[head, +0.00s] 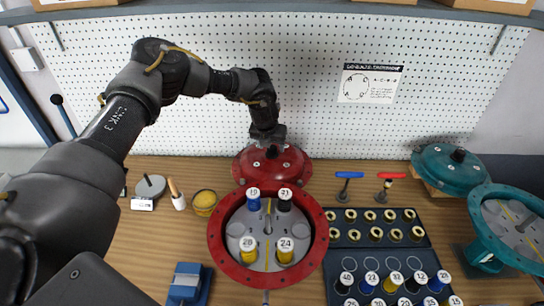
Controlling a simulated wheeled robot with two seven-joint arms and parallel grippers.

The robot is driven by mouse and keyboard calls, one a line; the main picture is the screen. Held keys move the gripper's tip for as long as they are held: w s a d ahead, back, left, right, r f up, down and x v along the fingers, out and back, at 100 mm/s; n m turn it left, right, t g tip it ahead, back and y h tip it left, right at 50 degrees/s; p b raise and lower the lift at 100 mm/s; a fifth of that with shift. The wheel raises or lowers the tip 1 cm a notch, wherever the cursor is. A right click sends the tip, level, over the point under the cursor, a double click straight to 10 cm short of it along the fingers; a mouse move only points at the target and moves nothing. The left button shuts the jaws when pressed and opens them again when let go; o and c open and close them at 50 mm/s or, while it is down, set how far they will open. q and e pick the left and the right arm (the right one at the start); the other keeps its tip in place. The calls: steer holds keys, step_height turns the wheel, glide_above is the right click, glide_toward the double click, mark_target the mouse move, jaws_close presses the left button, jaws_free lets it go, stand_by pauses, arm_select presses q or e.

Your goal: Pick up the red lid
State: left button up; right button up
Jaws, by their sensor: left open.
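The red lid (288,177) is a round, domed cover on the wooden bench, behind the red round housing (217,243). My left gripper (267,143) points down at the top of the lid, over its middle. Its jaws are open, and the fingertips are dark and small, so I cannot tell whether they touch the lid or surround a knob. The gripper hides the lid's top centre. My right gripper is not in view.
The red housing holds several numbered cylinders. Right of it is a dark tray (340,266) with rings and numbered cylinders. A teal lid (440,172) and teal housing (480,228) stand at right. A yellow cup (204,202) and brush (175,194) stand left. A pegboard (330,100) rises behind.

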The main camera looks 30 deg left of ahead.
arm_select(q)
steer(key=shift+w+f, duration=0.25)
steer(key=shift+f, duration=0.4)
jaws_close()
steer(key=shift+a+r, duration=0.1)
stand_by(0.8)
steer(key=shift+w+r, duration=0.1)
steer(key=shift+r, duration=0.05)
